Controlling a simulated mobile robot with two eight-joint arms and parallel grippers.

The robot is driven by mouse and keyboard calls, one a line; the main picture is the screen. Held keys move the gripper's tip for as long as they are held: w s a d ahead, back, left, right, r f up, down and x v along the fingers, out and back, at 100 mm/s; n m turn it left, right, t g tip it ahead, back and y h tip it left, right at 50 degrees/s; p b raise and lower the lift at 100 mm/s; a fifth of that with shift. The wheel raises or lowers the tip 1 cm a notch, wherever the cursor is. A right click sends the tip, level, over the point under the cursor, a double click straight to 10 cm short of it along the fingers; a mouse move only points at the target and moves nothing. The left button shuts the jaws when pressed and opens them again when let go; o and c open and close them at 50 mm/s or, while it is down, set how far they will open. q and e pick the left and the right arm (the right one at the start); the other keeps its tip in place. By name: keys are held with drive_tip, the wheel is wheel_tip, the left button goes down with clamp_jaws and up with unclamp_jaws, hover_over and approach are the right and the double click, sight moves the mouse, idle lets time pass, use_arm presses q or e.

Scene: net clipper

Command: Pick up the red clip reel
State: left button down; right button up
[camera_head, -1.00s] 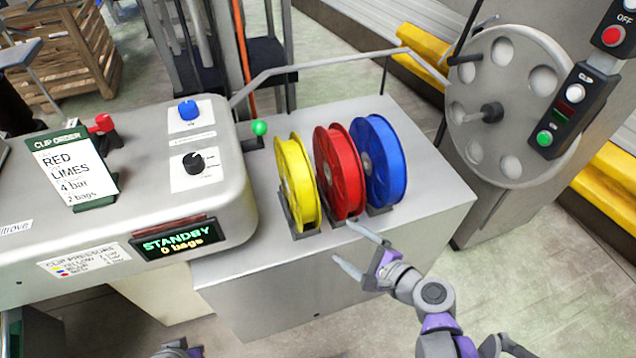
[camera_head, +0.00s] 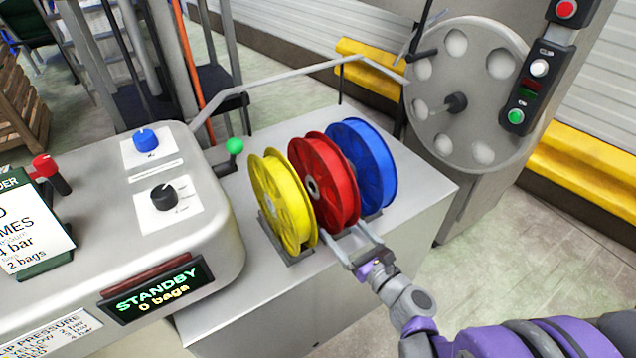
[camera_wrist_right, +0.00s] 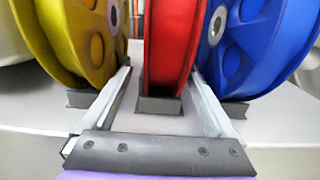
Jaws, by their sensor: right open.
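The red clip reel (camera_head: 330,184) stands upright in a dark holder on the grey cabinet top, between the yellow reel (camera_head: 281,203) and the blue reel (camera_head: 363,166). My right gripper (camera_head: 343,232) is open low at the front of the red reel. In the right wrist view, the red reel (camera_wrist_right: 172,45) shows between the two fingers (camera_wrist_right: 160,78), which point toward the gaps on either side of it. I cannot tell whether either finger touches a reel. My left gripper is out of view.
The grey cabinet top (camera_head: 425,186) is bare to the right of the reels. The clipper machine (camera_head: 205,235) with its "STANDBY 0 bags" display stands to the left, with a green-knobbed lever (camera_head: 234,147) beside the yellow reel. A large grey wheel (camera_head: 467,95) stands behind right.

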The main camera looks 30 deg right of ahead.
sight(327, 210)
drive_tip(key=w, duration=0.2)
drive_tip(key=w+b, duration=0.1)
drive_tip(key=w, duration=0.4)
drive_tip(key=shift+w+f, duration=0.2)
drive_tip(key=shift+f, duration=0.2)
clamp_jaws()
